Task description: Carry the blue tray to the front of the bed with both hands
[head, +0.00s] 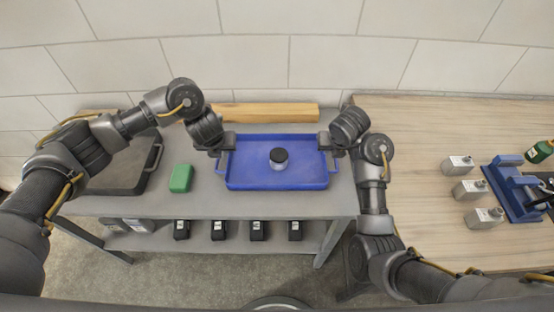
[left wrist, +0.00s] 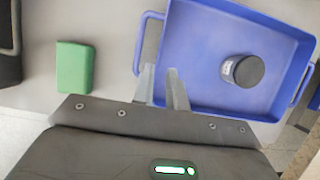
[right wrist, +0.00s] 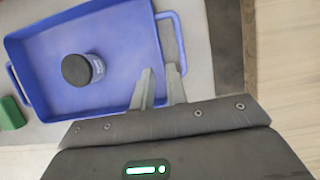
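The blue tray (head: 240,178) lies flat on the grey workbench in the head view, with a dark round-topped canister (head: 279,159) standing in it. It has a handle at each end: left handle (left wrist: 141,40) and right handle (right wrist: 178,40). My left gripper (head: 219,152) is at the tray's left end and my right gripper (head: 335,151) at its right end. In both wrist views the fingers are parted with a gap between them, close to the handles. Whether they touch the tray is not clear.
A green block (head: 181,178) and a dark tray (head: 125,170) are left of the blue tray. A wooden beam (head: 265,112) lies behind it. Several black items stand on the shelf below. A wooden table (head: 420,150) on the right holds metal blocks (head: 470,190) and a blue fixture (head: 507,190).

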